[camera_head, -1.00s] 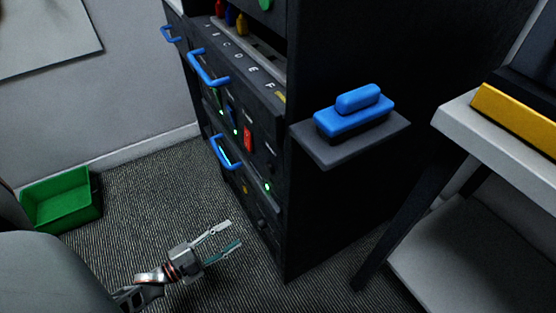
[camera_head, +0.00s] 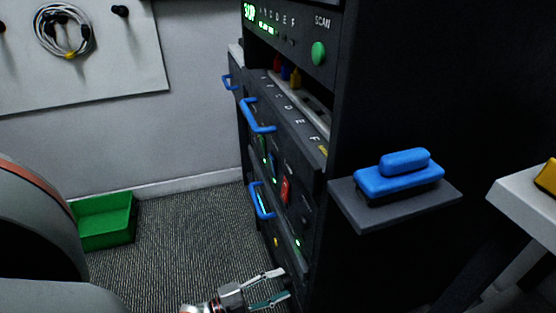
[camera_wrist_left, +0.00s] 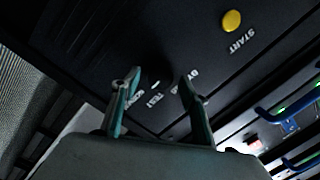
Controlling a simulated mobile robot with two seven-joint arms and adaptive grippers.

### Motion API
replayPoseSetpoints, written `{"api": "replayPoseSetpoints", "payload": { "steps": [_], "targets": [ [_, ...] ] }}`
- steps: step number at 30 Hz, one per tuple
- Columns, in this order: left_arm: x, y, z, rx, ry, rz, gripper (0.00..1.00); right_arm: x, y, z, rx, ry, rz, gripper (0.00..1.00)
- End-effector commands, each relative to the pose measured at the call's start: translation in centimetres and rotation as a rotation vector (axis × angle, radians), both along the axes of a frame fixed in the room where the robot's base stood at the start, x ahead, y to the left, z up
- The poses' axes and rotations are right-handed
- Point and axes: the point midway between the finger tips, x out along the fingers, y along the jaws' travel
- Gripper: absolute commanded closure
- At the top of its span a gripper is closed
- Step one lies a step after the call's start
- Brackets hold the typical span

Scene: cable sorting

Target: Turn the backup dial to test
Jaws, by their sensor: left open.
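The backup dial (camera_wrist_left: 155,84) is a dark knob on the black lower panel, seen between my fingers in the left wrist view. White labels surround it; one reads TEST, printed upside down in this view. The dial's pointer direction is too dark to tell. My left gripper (camera_head: 286,282) is open at the lower front of the black cabinet (camera_head: 385,100). In the left wrist view its two fingertips (camera_wrist_left: 158,78) stand apart on either side of the dial. Whether they touch it I cannot tell. My right gripper is not in view.
A yellow START button (camera_wrist_left: 232,20) sits on the same panel. Blue drawer handles (camera_head: 258,116) stick out above. A side shelf (camera_head: 385,212) holds a blue-handled block (camera_head: 400,178). A green bin (camera_head: 106,220) stands on the open carpet at left.

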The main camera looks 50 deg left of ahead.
Motion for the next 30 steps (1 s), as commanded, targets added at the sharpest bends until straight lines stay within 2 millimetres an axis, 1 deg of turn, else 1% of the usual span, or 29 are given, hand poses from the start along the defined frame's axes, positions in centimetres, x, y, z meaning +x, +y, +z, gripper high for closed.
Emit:
{"api": "replayPoseSetpoints", "payload": {
  "steps": [6,7,8,9,11,12,23,30],
  "targets": [
    [0.07,-0.02,-0.01,0.000,0.000,0.000,0.56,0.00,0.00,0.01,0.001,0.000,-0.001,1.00],
    [0.07,-0.01,-0.01,0.000,0.000,0.000,0.58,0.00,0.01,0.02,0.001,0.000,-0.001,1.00],
    [0.07,-0.01,-0.01,0.000,0.000,0.000,0.66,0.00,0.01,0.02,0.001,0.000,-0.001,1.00],
    [0.06,-0.01,-0.01,0.000,0.000,0.000,0.76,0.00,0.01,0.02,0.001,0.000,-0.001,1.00],
    [0.06,-0.01,-0.01,0.000,0.000,0.000,0.92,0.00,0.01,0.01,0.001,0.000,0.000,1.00],
    [0.06,-0.01,-0.01,0.000,0.000,0.000,0.94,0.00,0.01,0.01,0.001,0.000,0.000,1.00],
    [0.11,-0.01,0.12,-0.038,0.016,-0.001,0.94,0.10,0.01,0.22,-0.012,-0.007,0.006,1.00],
    [0.23,0.04,0.35,-0.169,0.068,-0.002,0.94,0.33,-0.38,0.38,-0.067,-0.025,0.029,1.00]
  ]
}}
